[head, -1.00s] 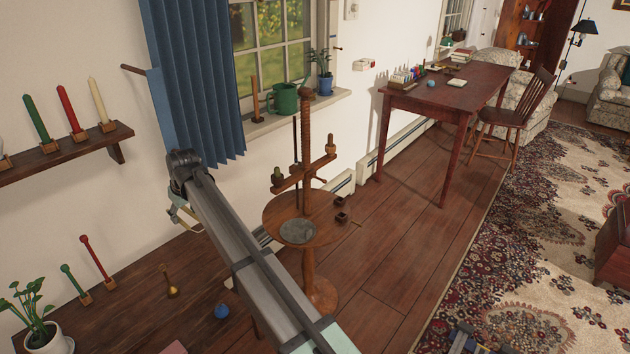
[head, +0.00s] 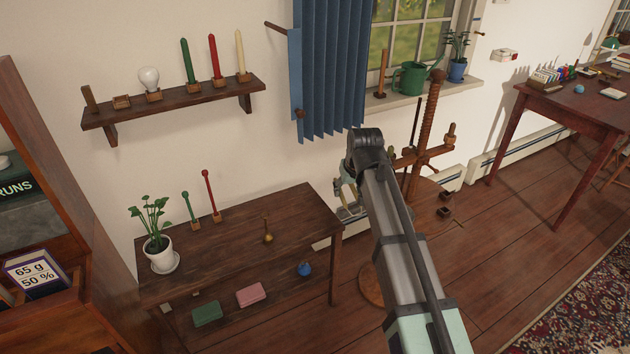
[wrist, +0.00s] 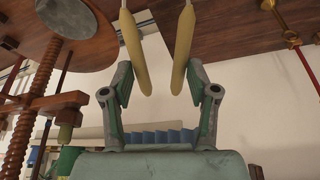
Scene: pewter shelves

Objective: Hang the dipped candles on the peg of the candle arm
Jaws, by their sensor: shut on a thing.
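The dipped candles (wrist: 132,50) are two pale yellow tapers side by side in the wrist view, their rounded ends between the fingers of my gripper (wrist: 160,95). My gripper is shut on them; the actual contact is hard to see. In the head view my gripper (head: 350,200) is partly behind my own arm, above the gap between workbench and wooden stand. The candle arm (head: 436,153) is the crossbar on the stand's threaded post, right of my gripper. It also shows at left in the wrist view (wrist: 48,104). Its peg is not clearly distinguishable.
A wall shelf (head: 180,102) carries candles and a bulb. A blue curtain (head: 335,70) hangs behind my gripper.

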